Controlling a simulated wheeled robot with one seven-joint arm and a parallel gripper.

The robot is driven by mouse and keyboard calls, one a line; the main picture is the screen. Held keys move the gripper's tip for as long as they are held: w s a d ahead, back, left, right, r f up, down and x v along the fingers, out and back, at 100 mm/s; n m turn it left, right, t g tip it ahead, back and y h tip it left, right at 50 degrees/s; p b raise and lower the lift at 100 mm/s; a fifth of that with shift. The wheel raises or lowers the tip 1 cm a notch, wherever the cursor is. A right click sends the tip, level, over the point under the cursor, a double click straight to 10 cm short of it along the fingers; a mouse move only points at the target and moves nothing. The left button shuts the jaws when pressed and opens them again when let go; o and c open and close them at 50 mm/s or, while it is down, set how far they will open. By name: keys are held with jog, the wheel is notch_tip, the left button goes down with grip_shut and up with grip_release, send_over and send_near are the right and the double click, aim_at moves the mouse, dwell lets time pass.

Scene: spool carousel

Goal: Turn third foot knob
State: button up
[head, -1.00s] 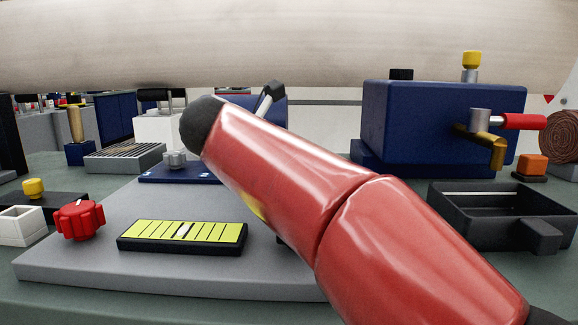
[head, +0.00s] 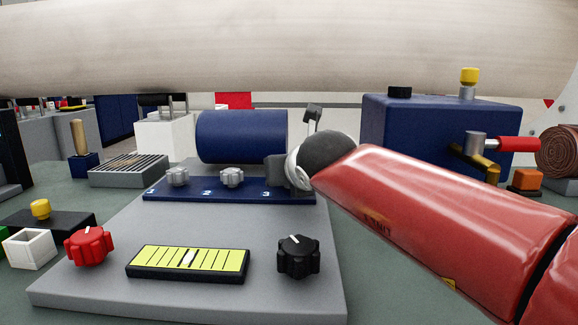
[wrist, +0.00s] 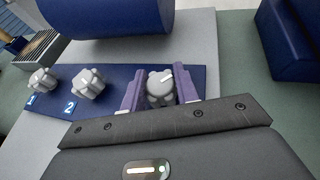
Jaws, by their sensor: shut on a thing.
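Three grey foot knobs sit in a row on a blue strip (head: 205,196) in front of a blue cylinder (head: 242,136). The first knob (wrist: 42,80) and the second knob (wrist: 88,84) stand free at the left, beside labels 1 and 2. The third knob (wrist: 160,86) is at the right end of the strip, between the purple fingers of my gripper (wrist: 160,92). My gripper is shut on it. In the head view my gripper (head: 278,172) is partly hidden by my wrist, and the third knob is hidden there.
A red knob (head: 89,246), a yellow-green scale (head: 188,262) and a black knob (head: 298,257) sit on the grey base plate (head: 110,292). A blue box (head: 440,135) with a red-handled lever (head: 515,143) stands to the right. A large pale roll (head: 280,45) spans the top.

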jog(key=shift+a+n+g+y, duration=0.1)
jog(key=shift+n+g+y, duration=0.7)
jog(key=shift+n+y, duration=1)
jog(key=shift+n+g+y, duration=0.6)
jog(key=shift+n, duration=0.1)
jog(key=o, duration=1)
jog(key=v, duration=0.8)
jog(key=shift+f, duration=0.1)
